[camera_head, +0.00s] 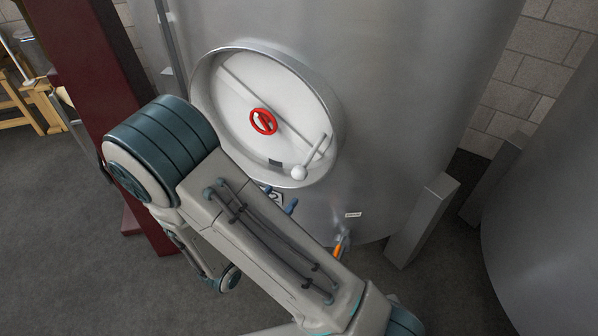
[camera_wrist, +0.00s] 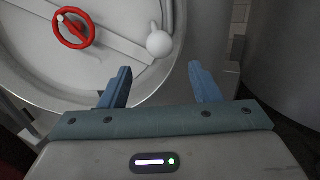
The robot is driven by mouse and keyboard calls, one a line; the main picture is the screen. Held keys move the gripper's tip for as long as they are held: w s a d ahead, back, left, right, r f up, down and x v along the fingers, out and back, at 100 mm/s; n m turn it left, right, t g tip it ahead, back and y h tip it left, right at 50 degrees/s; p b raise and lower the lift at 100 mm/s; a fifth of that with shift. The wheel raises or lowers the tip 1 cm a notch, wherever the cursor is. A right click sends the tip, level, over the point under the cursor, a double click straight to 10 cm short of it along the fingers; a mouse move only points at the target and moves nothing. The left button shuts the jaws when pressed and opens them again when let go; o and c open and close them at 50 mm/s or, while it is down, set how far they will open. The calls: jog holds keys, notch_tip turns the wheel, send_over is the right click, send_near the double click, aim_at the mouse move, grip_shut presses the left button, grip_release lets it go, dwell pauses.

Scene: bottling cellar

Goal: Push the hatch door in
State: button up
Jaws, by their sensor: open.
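The round hatch door (camera_head: 240,103) is pale grey and sits within a raised metal ring on the steel tank. A red handwheel (camera_head: 263,122) is at its middle, on a diagonal crossbar. A white ball knob (camera_head: 299,172) on a rod is at the door's lower right. In the wrist view the door (camera_wrist: 45,75) fills the upper left, with the red wheel (camera_wrist: 74,28) and the ball knob (camera_wrist: 159,44). My gripper (camera_wrist: 160,75) is open with nothing between its blue fingers, below the knob in that view. In the head view my arm hides most of the gripper.
The steel tank (camera_head: 420,80) stands on legs, one (camera_head: 422,220) at lower right. A second tank (camera_head: 550,220) is at the right edge. A dark red post (camera_head: 90,60) and a wooden stand (camera_head: 40,105) are at left. Grey floor (camera_head: 60,240) lies open at lower left.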

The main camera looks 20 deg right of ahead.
aim_at(296, 179)
jog(key=p+x, duration=0.2)
jog(key=x, duration=0.8)
jog(key=shift+w+d, duration=0.1)
